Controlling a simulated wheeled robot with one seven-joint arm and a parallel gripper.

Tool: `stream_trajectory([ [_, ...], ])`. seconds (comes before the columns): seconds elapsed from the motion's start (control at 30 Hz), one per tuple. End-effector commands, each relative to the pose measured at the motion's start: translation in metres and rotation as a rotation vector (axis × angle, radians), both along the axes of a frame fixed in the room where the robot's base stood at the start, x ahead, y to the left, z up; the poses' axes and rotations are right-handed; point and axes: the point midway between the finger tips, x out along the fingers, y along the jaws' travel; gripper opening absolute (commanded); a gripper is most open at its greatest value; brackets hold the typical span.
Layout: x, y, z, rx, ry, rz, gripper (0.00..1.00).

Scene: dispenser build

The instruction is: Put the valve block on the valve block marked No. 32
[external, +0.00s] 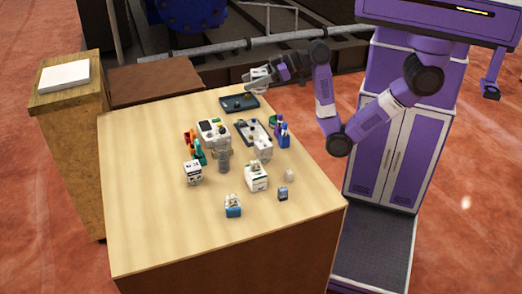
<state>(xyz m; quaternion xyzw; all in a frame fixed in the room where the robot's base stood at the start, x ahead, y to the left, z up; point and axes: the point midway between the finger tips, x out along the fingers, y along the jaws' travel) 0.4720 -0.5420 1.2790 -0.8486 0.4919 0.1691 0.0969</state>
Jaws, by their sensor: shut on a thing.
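Similar white blocks with dark markings stand on the table: one at the left (193,175), one at the centre right (256,180), and one by the second tray (264,149). The markings are too small to read, so I cannot tell which is No. 32.
A dark tray (240,103) lies at the table's far side and another (244,131) nearer. A white device (212,130), grey cylinder (223,161), blue-based piece (233,211) and small dark-blue block (283,194) stand about. The table's left and front (150,220) are clear.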

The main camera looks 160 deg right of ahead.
Motion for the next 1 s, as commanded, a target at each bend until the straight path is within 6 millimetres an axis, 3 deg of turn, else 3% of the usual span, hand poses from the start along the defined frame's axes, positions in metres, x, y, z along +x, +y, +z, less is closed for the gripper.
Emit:
stream_trajectory([
  [0.1,-0.012,-0.007,0.016,-0.005,-0.003,0.043,0.00],
  [0.2,-0.010,-0.003,0.018,-0.001,-0.001,0.110,0.00],
  [0.57,0.007,0.020,-0.017,0.000,-0.002,0.260,0.00],
  [0.77,0.007,0.021,-0.052,0.005,-0.001,0.267,0.00],
  [1.0,0.006,0.022,-0.107,0.006,-0.002,0.265,0.00],
])
